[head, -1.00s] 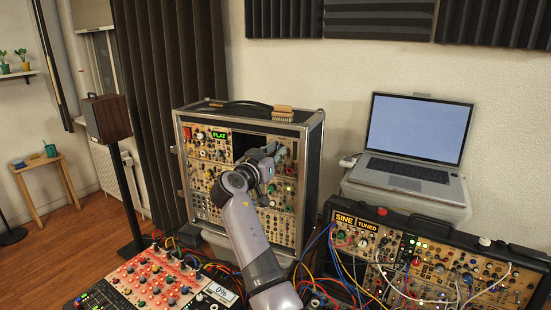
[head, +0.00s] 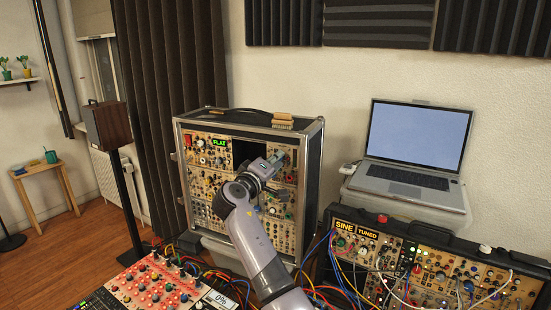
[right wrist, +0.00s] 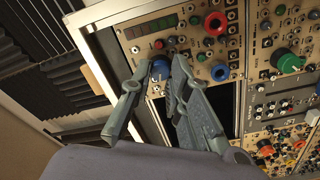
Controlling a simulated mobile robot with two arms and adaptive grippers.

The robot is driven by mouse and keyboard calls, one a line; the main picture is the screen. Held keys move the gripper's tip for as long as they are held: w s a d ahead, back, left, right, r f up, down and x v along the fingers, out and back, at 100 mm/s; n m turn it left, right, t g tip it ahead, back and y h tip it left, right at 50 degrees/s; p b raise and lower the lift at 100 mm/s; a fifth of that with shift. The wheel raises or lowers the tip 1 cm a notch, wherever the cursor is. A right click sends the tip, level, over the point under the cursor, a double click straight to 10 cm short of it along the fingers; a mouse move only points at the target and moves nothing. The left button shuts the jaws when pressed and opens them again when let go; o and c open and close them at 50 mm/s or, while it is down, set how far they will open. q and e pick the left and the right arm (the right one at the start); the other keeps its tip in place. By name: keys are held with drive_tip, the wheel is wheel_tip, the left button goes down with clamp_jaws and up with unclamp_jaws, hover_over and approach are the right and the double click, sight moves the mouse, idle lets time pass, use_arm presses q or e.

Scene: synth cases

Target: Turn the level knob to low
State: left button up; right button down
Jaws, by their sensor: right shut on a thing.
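My right gripper (head: 277,158) is at the upper right of the upright synth case (head: 318,170), just right of a dark gap in its panel. In the right wrist view its two fingers (right wrist: 158,66) are shut on a blue knob (right wrist: 160,69), one on each side. The fingers hide part of this knob and its surroundings. No label on it can be read, so I cannot tell whether it is the level knob or where it points. My left gripper is not in view.
A red knob (right wrist: 215,23) and a green knob (right wrist: 290,62) sit near the held knob. A second case (head: 425,222) reads SINE and TUNED, with loose patch cables. A red mixer (head: 155,286) stands front left, a laptop (head: 408,185) at right. A brush (head: 283,121) lies on the upright case.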

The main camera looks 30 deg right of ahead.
drive_tip(key=shift+n+p, duration=4.4)
drive_tip(key=shift+n, duration=2)
drive_tip(key=shift+f, duration=0.15)
drive_tip(key=c, duration=1.5)
unclamp_jaws()
drive_tip(key=shift+a, duration=0.15)
